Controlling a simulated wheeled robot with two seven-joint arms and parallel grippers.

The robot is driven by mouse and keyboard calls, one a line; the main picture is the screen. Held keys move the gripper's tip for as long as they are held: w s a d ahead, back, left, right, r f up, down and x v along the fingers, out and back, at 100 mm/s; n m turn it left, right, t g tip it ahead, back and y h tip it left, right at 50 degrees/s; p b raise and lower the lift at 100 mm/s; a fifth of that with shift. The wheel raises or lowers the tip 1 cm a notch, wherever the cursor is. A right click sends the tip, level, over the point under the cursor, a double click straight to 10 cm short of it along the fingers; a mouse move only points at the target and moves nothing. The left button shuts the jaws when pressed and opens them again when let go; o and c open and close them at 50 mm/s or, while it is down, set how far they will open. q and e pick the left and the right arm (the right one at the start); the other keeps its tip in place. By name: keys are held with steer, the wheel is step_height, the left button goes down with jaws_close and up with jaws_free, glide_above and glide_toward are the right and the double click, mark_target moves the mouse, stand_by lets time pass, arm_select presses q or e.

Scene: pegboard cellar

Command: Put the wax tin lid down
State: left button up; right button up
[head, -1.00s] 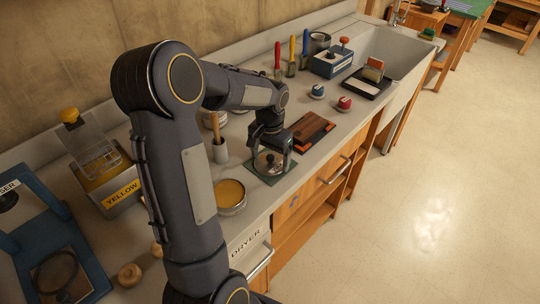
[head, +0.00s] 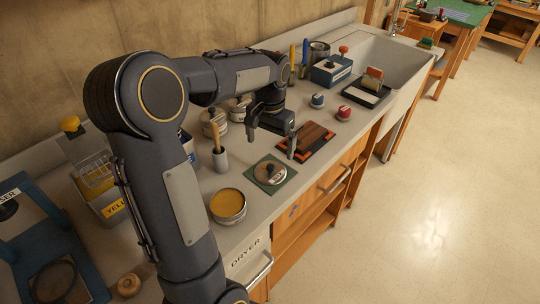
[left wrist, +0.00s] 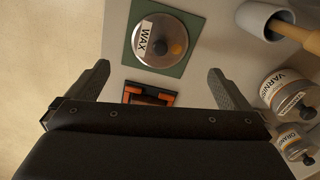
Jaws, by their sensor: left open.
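The wax tin lid (head: 264,172), a round metallic disc with a dark knob, lies flat on a green square mat (head: 287,187) on the counter. In the left wrist view the lid (left wrist: 178,52) shows its WAX label, and the green mat (left wrist: 133,68) shows all around it. The open round tin of yellow wax (head: 228,205) stands to the left of the mat, nearer the counter's front. My left gripper (head: 271,147) is open and empty, above and beyond the lid, clear of it. Its two fingers (left wrist: 157,70) are spread wide in the wrist view. My right gripper is not seen.
A grey cup with a wooden handle (head: 220,160) and varnish tins (head: 213,123) stand left of the gripper. A dark block with orange edges (head: 310,138) lies to its right. The sink (head: 390,62) is farther back. The counter's front edge runs close by the mat.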

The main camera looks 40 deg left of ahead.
arm_select(q)
steer(key=s+d+r+t+h, duration=0.25)
steer(key=s+d+r, duration=0.25)
steer(key=s+d, duration=0.45)
steer(key=s+d+f+t+h, duration=0.1)
steer(key=s+d+f+t, duration=0.2)
steer(key=s+d, duration=0.3)
steer(key=s+f, duration=0.1)
steer(key=s, duration=0.3)
steer(key=shift+s+d+n, duration=0.25)
steer(key=shift+d+n, duration=0.05)
steer(key=shift+d, duration=0.05)
